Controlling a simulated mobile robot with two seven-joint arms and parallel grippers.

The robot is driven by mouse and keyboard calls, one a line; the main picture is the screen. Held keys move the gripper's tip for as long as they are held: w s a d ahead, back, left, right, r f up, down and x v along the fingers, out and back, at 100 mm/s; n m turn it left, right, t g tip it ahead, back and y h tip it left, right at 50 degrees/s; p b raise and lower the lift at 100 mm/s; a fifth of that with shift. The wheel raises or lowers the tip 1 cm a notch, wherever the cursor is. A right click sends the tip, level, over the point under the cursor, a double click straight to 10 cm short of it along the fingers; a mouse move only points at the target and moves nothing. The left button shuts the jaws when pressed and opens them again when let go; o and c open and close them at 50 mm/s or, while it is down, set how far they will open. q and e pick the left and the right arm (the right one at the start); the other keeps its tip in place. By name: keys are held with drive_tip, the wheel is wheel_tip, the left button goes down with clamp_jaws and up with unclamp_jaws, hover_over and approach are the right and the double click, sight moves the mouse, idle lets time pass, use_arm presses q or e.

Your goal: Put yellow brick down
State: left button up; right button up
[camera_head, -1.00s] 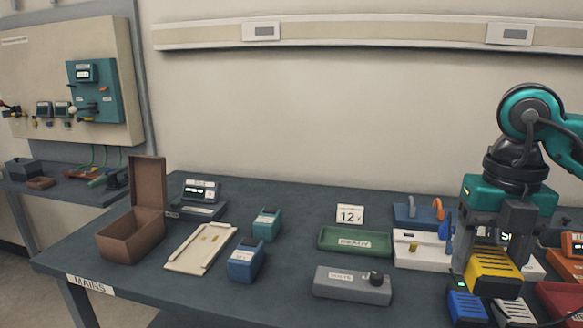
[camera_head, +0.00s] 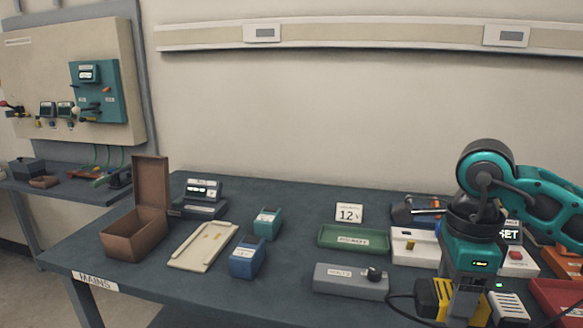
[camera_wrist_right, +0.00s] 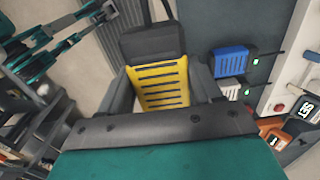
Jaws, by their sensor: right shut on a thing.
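My right gripper (camera_head: 458,300) is at the lower right of the head view, near the front edge of the table. It is shut on the yellow brick (camera_head: 443,293), which is partly hidden by the fingers. In the right wrist view the slotted yellow brick (camera_wrist_right: 160,84) sits between the two grey fingers. A cable shows beside the gripper in the head view. What lies directly under the brick is hidden.
A white brick (camera_head: 509,306) stands just right of the gripper. A blue brick (camera_wrist_right: 231,61) shows in the wrist view. A grey box with a knob (camera_head: 350,283), a green tray (camera_head: 353,238) and a white unit (camera_head: 415,248) lie nearby. The table's middle is clear.

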sight(437, 312)
drive_tip(key=n, duration=0.1)
drive_tip(key=f+n, duration=0.1)
drive_tip(key=a+n, duration=0.1)
drive_tip(key=n, duration=0.1)
drive_tip(key=shift+f, duration=0.25)
drive_tip(key=n, duration=0.2)
drive_tip(key=f+n, duration=0.1)
drive_tip(key=a+f+n, duration=0.1)
drive_tip(key=n, duration=0.1)
drive_tip(key=shift+s+n, duration=0.15)
drive_tip(key=shift+n, duration=0.15)
drive_tip(key=f+n, duration=0.1)
drive_tip(key=n, duration=0.2)
drive_tip(key=a+f+n, duration=0.1)
drive_tip(key=n, duration=0.3)
drive_tip(key=a+f+n, duration=0.1)
drive_tip(key=n, duration=0.3)
drive_tip(key=shift+s+a+f+p, duration=0.1)
drive_tip(key=shift+s+f+p, duration=0.15)
drive_tip(key=shift+s+p, duration=0.05)
